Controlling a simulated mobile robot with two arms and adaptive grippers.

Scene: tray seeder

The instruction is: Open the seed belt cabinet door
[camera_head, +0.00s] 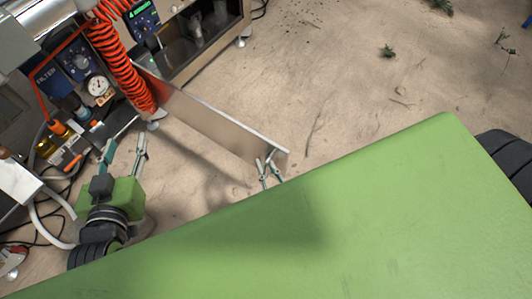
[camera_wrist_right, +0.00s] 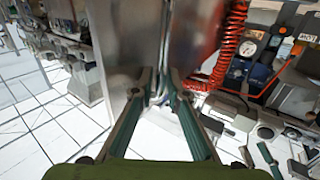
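The seed belt cabinet door (camera_head: 205,120) is a grey metal panel standing out from the machine at upper left in the head view, swung open. Its free end points to lower right. It also fills the upper middle of the right wrist view (camera_wrist_right: 125,40). My right gripper (camera_head: 268,163) is at this free end, and its fingertips (camera_wrist_right: 160,80) are close together around the door's edge. They look shut on it, though the contact is partly hidden. My left gripper (camera_head: 125,150) is open and empty, below the machine front and apart from the door.
The machine front carries a coiled orange hose (camera_head: 125,60), a pressure gauge (camera_head: 97,85) and a small display (camera_head: 143,18). An open compartment (camera_head: 205,30) lies behind the door. Cables lie on the floor at left. Bare floor (camera_head: 340,70) to the right is mostly free.

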